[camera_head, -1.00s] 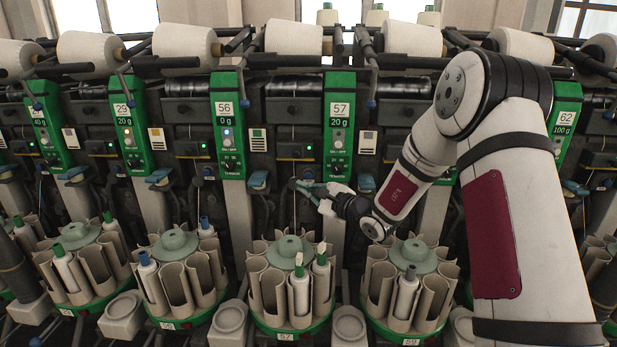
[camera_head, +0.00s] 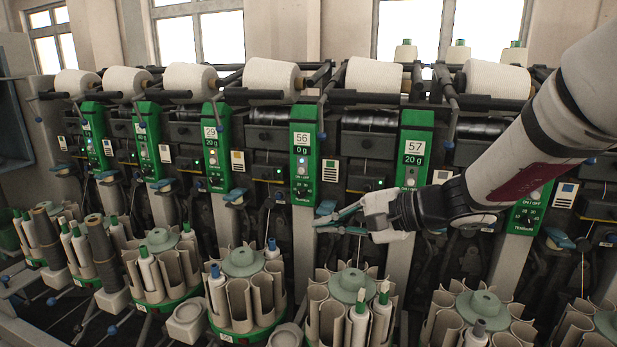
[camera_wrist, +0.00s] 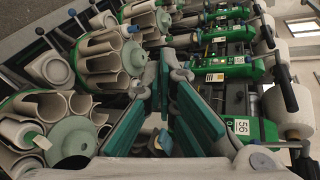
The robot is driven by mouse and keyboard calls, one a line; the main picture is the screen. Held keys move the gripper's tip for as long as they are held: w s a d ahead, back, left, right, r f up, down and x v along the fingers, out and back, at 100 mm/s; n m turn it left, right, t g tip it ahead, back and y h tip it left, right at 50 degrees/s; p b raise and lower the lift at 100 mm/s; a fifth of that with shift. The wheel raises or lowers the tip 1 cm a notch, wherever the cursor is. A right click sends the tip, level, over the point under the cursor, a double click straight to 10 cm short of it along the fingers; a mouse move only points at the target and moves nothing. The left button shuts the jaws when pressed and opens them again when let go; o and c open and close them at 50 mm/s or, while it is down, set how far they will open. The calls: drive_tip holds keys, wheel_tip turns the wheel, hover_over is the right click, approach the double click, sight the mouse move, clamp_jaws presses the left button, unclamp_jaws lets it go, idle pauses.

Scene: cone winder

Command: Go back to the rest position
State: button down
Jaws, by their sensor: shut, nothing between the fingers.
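My gripper (camera_head: 336,222) is on the right half of the head view, at the end of my arm reaching in from the right. Its teal-padded fingers point left, in front of the winder between the units marked 56 (camera_head: 304,155) and 57 (camera_head: 414,160). It is shut and holds nothing. In the wrist view my gripper (camera_wrist: 163,85) shows its teal pads at the middle. It hangs above the round bobbin magazine (camera_head: 350,285), apart from it.
Round magazines with bobbins, such as this one (camera_head: 243,262), line the front of the machine. White yarn cones (camera_head: 270,79) sit along the top. Posts and thread guides stand close behind my gripper. Windows (camera_head: 205,35) are in the back wall.

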drive_tip(key=s+d+r+n+g+h+p, duration=0.1)
drive_tip(key=s+n+g+h, duration=0.15)
drive_tip(key=s, duration=0.55)
drive_tip(key=s+r+n+g+h, duration=0.1)
drive_tip(key=s+n+h, duration=0.15)
drive_tip(key=s, duration=0.65)
drive_tip(key=s+d+n+t+h+p, duration=0.1)
drive_tip(key=s+d+n+h+p, duration=0.1)
drive_tip(key=s+d+h, duration=0.5)
drive_tip(key=s+d+n, duration=0.1)
drive_tip(key=s+d, duration=0.5)
drive_tip(key=d, duration=0.1)
drive_tip(key=shift+s+n+t, duration=0.25)
drive_tip(key=shift+n+t, duration=0.1)
drive_tip(key=shift+n, duration=0.05)
